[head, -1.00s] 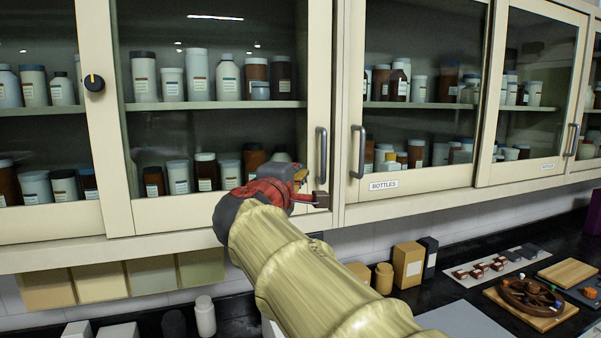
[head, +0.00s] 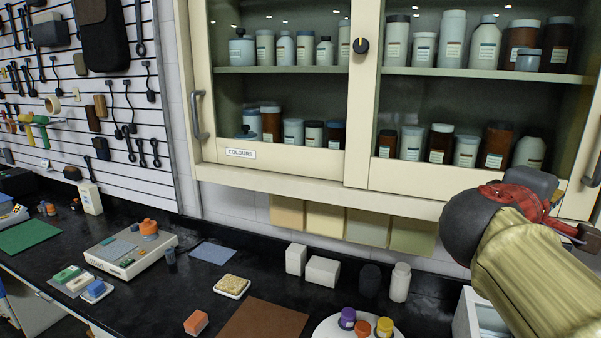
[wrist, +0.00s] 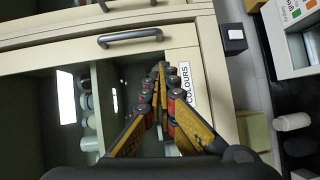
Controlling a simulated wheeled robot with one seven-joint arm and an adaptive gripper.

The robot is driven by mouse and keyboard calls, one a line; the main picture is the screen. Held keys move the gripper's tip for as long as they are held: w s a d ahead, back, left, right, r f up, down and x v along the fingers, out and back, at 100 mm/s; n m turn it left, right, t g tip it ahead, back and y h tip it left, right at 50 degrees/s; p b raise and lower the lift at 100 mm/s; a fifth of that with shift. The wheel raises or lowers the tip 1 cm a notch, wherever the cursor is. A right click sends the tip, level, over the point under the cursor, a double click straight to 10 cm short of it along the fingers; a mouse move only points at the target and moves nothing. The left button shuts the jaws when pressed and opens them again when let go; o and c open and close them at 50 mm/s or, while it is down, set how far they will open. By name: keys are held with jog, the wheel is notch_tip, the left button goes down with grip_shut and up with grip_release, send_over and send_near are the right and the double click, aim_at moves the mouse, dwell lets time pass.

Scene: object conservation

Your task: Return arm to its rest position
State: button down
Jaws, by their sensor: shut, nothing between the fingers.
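My gripper (head: 578,234) is at the right side of the head view, red and dark grey, at the end of my cream-sleeved arm. It is raised in front of the lower frame of the cream wall cabinet (head: 408,182). In the wrist view my gripper's fingers (wrist: 160,72) are shut with nothing between them. They point toward a cabinet door near the COLOURS label (wrist: 186,78) and a grey handle (wrist: 130,37). I cannot tell how far the fingertips are from the door.
The glass-fronted cabinet doors are shut, with a black knob (head: 361,46) between them. A tool wall (head: 90,90) stands at left.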

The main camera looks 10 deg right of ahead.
jog(key=a+f+m+y, duration=0.1)
jog(key=a+f+y, duration=0.15)
jog(key=f, duration=0.45)
jog(key=s+a+f+m+y, duration=0.1)
jog(key=a+f+y, duration=0.15)
jog(key=f, duration=0.45)
jog(key=a+f+m+y, duration=0.1)
jog(key=a+f+y, duration=0.1)
jog(key=a+f, duration=0.35)
jog(key=s+a+f+y, duration=0.3)
jog(key=a+f+y, duration=0.1)
jog(key=a+f, duration=0.3)
jog(key=s+a+f+m+g+y, duration=0.1)
jog(key=s+a+f+y, duration=0.2)
jog(key=a+f, duration=0.5)
jog(key=a+y, duration=0.1)
jog(key=a, duration=0.3)
jog(key=shift+a+y, duration=0.2)
jog(key=shift+y, duration=0.1)
